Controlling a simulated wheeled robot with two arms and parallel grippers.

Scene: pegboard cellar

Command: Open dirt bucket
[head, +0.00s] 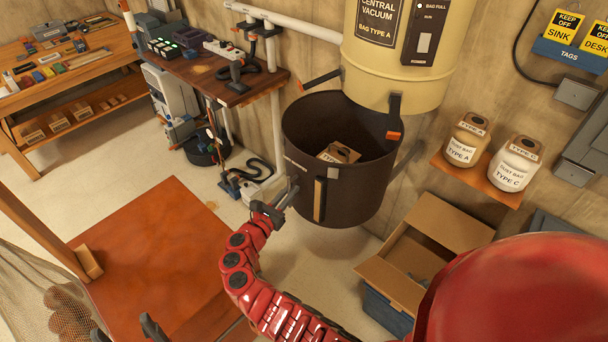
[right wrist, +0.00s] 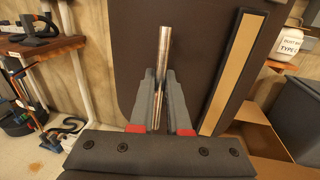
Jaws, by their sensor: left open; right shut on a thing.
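The dark brown dirt bucket (head: 300,125) hangs below the cream vacuum canister (head: 400,60). Its top gapes at the front and shows a bag (head: 340,153) inside. My right gripper (head: 283,198) is shut on the metal bar handle (right wrist: 163,60) at the bucket's front. The bucket wall (right wrist: 125,50) and its tan strip (right wrist: 232,75) fill much of the right wrist view. A latch with an orange tip (head: 395,120) sits at the canister's right; a dark lever (head: 320,80) sticks out at its left. My left gripper (head: 124,327) is open and empty at the bottom left, partly cut off.
A shelf (head: 465,178) holds two dust bag jars. A wooden side table (head: 240,97) with chargers stands left. An orange-brown tabletop (head: 160,235) lies in front, mostly bare.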

